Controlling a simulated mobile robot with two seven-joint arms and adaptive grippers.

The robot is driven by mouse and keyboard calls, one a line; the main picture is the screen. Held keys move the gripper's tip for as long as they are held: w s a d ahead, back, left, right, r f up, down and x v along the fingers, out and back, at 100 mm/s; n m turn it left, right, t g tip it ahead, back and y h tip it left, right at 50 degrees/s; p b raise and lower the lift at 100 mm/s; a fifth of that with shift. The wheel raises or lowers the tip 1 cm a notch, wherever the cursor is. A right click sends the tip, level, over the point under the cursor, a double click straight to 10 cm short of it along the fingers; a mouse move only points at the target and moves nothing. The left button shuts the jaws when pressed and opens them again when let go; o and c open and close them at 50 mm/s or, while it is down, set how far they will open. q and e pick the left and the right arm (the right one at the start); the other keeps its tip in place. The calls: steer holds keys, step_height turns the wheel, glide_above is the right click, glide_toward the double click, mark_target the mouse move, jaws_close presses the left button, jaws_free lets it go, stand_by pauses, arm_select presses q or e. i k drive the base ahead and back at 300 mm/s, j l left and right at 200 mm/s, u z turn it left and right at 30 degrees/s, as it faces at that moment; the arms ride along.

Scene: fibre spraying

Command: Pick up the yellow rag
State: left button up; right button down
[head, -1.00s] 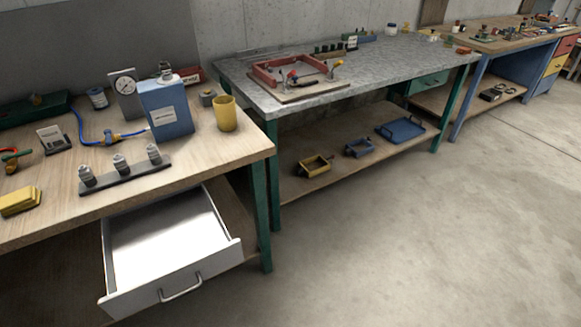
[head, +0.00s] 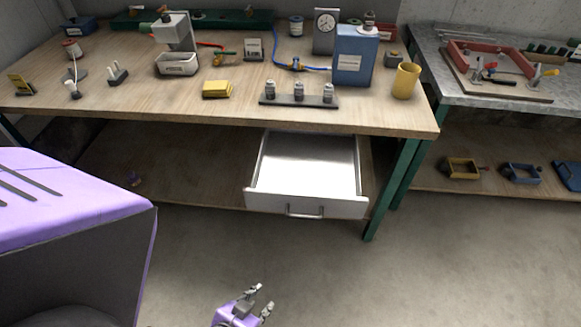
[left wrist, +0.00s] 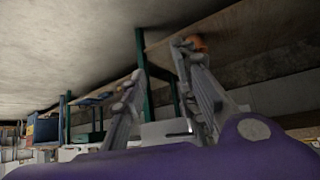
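The yellow rag (head: 217,89) looks like a folded yellow stack. It lies on the wooden workbench (head: 190,113) near its front edge, left of the rack of small weights, in the head view. My left gripper (head: 262,298) is at the bottom of the head view, over the floor in front of the bench and well away from the rag. Its fingers are apart with nothing between them. They also show apart in the left wrist view (left wrist: 160,60). The rag cannot be made out in the left wrist view. My right gripper is not in view.
An open, empty drawer (head: 305,180) juts out below the bench top. A rack of small weights (head: 298,100), a blue canister (head: 354,57) and a yellow cup (head: 405,80) stand right of the rag. A scale-like device (head: 177,50) stands behind it. The floor in front is clear.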

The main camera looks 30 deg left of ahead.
mark_target(212, 88)
steer(key=u, duration=0.8)
